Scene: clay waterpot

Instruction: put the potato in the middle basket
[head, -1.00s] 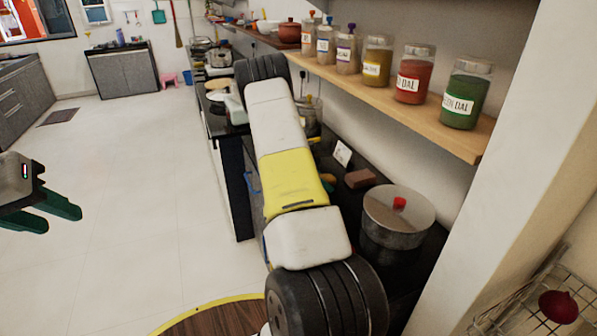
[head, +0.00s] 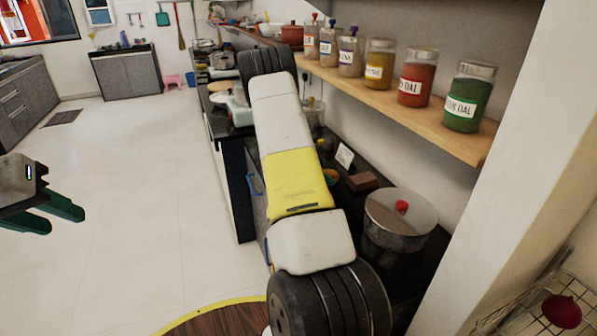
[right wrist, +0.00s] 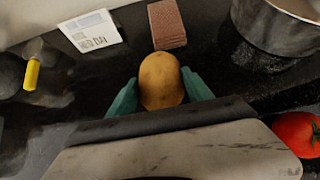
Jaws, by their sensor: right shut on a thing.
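The potato (right wrist: 161,80) is brown and rounded, between the two green fingers of my right gripper (right wrist: 160,92) in the right wrist view. The gripper is shut on it, over the dark counter. My left gripper (head: 64,217) is open and empty above the floor at the left. A wire basket (head: 517,316) shows in part at the lower right of the head view, with a dark red onion (head: 562,311) in it. I cannot tell whether it is the middle basket.
A lidded steel pot (head: 400,222) stands on the counter beside my right arm. A brown block (right wrist: 167,24), a printed card (right wrist: 90,31) and a tomato (right wrist: 297,134) lie around the potato. A shelf (head: 420,112) with several jars overhangs the counter.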

